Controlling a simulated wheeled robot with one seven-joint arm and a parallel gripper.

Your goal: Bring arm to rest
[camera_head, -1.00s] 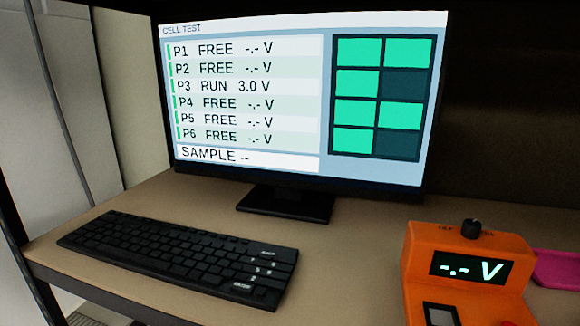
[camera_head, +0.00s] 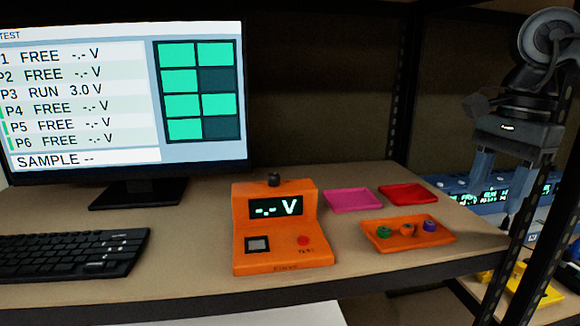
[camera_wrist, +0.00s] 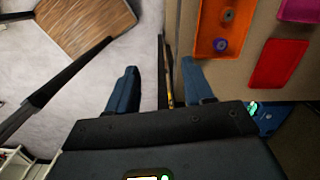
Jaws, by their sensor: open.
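My gripper (camera_head: 503,205) hangs at the right of the head view, fingers pointing down, beside the dark shelf post. In the wrist view my gripper (camera_wrist: 160,82) shows its two blue fingers spread wide apart. Nothing is between them but the floor and the shelf edge well below. The post hides part of my gripper in the head view. My arm is bent above it, partly cut off by the picture's right edge.
An orange tester (camera_head: 281,231), a monitor (camera_head: 205,155) and a keyboard (camera_head: 70,253) stand on the shelf. An orange tray (camera_head: 445,238) holds several small cells, near pink (camera_head: 353,200) and red (camera_head: 410,195) trays. A black post (camera_head: 398,90) rises behind them. Blue equipment (camera_head: 455,184) is beyond.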

